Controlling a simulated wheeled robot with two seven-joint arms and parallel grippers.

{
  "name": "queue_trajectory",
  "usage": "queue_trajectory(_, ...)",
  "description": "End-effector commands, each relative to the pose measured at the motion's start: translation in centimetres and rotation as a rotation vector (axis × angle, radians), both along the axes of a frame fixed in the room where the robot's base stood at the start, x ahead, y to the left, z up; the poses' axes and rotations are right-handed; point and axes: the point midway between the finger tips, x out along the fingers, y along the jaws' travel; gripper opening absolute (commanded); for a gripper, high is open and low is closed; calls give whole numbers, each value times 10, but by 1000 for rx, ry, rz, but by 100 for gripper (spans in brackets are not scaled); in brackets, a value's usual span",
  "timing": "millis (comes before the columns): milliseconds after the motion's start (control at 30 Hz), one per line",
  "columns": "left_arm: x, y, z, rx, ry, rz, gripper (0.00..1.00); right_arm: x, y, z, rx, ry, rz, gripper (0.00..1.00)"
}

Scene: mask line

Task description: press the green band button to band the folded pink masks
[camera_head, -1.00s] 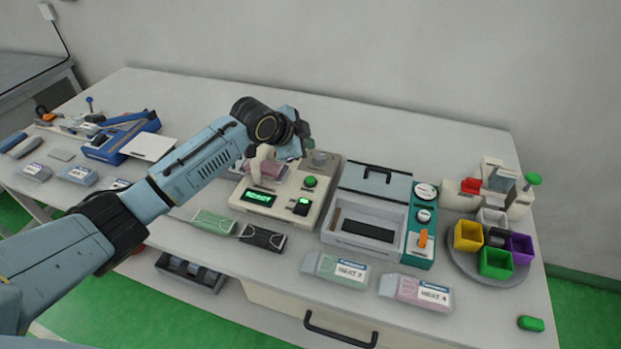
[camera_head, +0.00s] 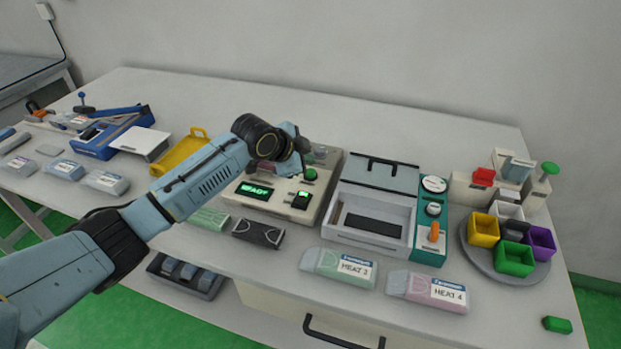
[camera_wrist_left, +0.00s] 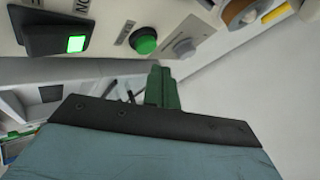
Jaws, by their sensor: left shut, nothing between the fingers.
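The beige banding machine (camera_head: 275,205) stands mid-table with its display (camera_head: 255,190) lit green. Its round green button (camera_head: 310,175) is at the right of its top; the wrist view shows the button (camera_wrist_left: 145,42) raised on a dark collar. A lit green rocker switch (camera_wrist_left: 75,44) sits left of it there. The folded pink masks (camera_head: 263,167) show only in part, behind my left arm. My left gripper (camera_head: 300,148) is over the back of the machine, its fingertips unclear. In the wrist view its shut, empty fingers (camera_wrist_left: 162,85) look close to the button; contact cannot be told.
A teal and grey heat-sealing box (camera_head: 375,215) stands right of the machine. A yellow tray (camera_head: 180,153) is at left, a round plate of coloured cups (camera_head: 478,258) at right. The back table strip is clear.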

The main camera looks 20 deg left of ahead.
Motion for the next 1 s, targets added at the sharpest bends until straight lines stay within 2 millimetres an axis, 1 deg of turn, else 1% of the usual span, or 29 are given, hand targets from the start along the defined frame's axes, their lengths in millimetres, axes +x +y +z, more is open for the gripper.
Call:
queue_trajectory(33,0,0,-5,0,0,0,0,0,-2,-2,-2,1,1,52)
queue_trajectory(100,0,0,-7,-1,0,-1,0,0,-4,-3,-5,0,3,52)
queue_trajectory(367,0,0,-7,0,-1,-1,0,0,-15,-2,-19,1,6,52)
queue_trajectory(567,0,0,-7,0,-1,-1,0,0,-14,-2,-18,1,6,52)
queue_trajectory(1000,0,0,-7,0,-1,-1,0,0,-5,-3,-7,2,1,52)
